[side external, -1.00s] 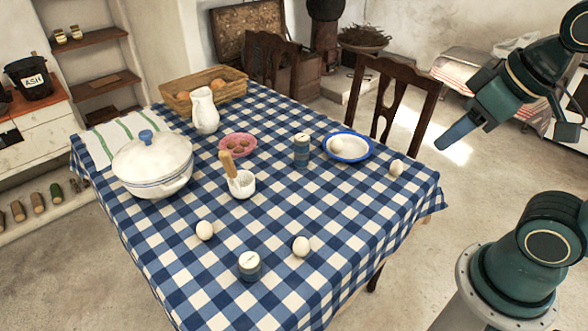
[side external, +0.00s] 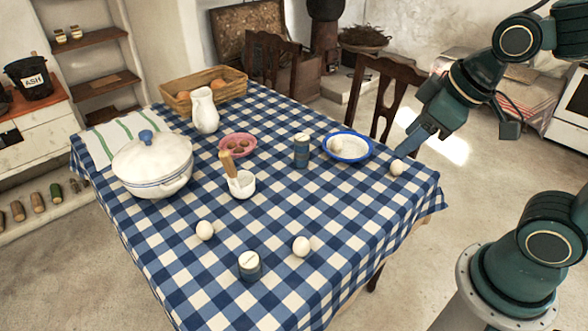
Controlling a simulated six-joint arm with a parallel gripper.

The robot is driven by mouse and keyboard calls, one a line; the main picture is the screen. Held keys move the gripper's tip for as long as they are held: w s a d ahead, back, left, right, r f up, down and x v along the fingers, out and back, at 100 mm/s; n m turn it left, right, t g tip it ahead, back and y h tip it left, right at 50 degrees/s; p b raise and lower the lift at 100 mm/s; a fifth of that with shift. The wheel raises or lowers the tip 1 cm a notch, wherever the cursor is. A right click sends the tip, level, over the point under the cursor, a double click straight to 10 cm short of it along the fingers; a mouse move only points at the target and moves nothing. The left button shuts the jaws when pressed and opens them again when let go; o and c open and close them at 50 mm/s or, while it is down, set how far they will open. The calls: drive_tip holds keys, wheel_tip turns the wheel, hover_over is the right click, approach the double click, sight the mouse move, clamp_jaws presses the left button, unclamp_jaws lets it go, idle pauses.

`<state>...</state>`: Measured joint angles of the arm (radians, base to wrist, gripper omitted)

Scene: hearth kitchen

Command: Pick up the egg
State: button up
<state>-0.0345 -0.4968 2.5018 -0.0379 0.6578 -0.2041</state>
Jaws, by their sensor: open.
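White eggs lie on the blue checked tablecloth (side external: 270,215): one near the right edge (side external: 397,167), one at the front middle (side external: 301,246) and one at the front left (side external: 204,230). Another pale egg (side external: 333,145) sits in the blue-rimmed white bowl (side external: 362,157). My gripper (side external: 403,151) is open and points down and left, its fingertips close above the egg at the right edge. The fingers overlap in this view, so the gap between them is hidden. I cannot tell whether they touch the egg.
A blue jar (side external: 301,152) stands left of the bowl, and another (side external: 249,266) at the front. A mortar (side external: 241,184), pink plate (side external: 238,147), tureen (side external: 152,167), jug (side external: 204,110) and basket (side external: 232,85) stand farther left. A chair (side external: 393,95) stands behind my gripper.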

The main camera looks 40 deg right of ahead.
drive_tip(key=w+a+f+n+y, duration=0.1)
drive_tip(key=w+a+f+n, duration=0.45)
drive_tip(key=w+f, duration=0.35)
drive_tip(key=n+g+y, duration=0.1)
drive_tip(key=n, duration=0.4)
approach(307, 242)
drive_tip(key=w+f, duration=0.1)
drive_tip(key=f, duration=0.1)
drive_tip(key=shift+w+a+f, duration=0.1)
drive_tip(key=shift+a+f, duration=0.2)
drive_tip(key=shift+f, duration=0.2)
drive_tip(key=shift+x, duration=1.25)
drive_tip(key=shift+f, duration=0.1)
drive_tip(key=shift+x, duration=2.4)
drive_tip(key=shift+a, duration=0.15)
drive_tip(key=c, duration=0.5)
